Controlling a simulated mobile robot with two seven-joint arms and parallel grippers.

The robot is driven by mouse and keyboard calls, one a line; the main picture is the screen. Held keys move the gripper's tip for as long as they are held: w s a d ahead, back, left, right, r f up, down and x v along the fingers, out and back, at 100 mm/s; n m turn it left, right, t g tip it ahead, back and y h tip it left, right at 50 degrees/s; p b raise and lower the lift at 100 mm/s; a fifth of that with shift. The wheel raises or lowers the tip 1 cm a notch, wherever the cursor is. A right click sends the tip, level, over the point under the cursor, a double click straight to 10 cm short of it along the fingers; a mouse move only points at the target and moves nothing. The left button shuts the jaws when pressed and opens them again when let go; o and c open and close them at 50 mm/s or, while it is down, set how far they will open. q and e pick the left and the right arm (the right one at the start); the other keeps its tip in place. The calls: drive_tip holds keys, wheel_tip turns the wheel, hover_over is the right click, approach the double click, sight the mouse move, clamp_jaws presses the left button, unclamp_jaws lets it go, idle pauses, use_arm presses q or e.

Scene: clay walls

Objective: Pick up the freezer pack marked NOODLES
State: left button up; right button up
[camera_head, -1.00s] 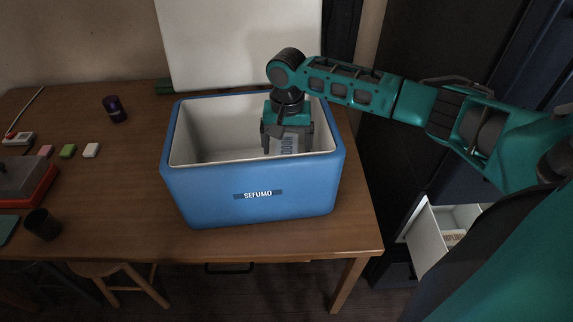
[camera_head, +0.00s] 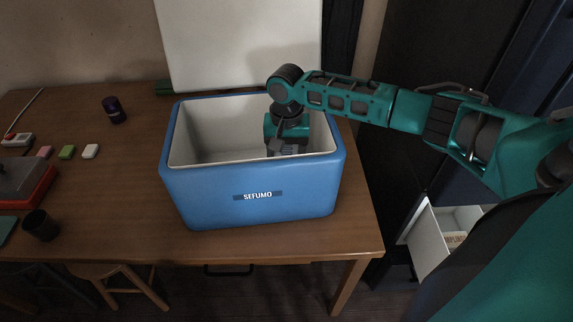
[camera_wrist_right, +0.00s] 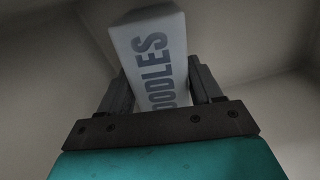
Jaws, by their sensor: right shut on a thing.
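The freezer pack marked NOODLES (camera_wrist_right: 153,55) is a pale box with grey letters, partly legible in the right wrist view. My right gripper (camera_wrist_right: 165,85) is shut on it, with one finger on each side. In the head view my right gripper (camera_head: 284,150) reaches down inside the blue cooler box (camera_head: 250,190), which is labelled SEFUMO and stands open on the table. The cooler's front wall hides the fingertips and most of the pack there. My left gripper is not in view.
The wooden table (camera_head: 110,190) holds small coloured blocks (camera_head: 67,152), a dark cup (camera_head: 42,225) and a purple can (camera_head: 114,109) on the left. A white panel (camera_head: 238,45) stands behind the cooler. An open white drawer (camera_head: 428,240) with a pack inside is at right.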

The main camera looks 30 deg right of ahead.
drive_tip(key=c, duration=0.5)
drive_tip(key=shift+o, duration=0.2)
drive_tip(key=shift+r, duration=0.15)
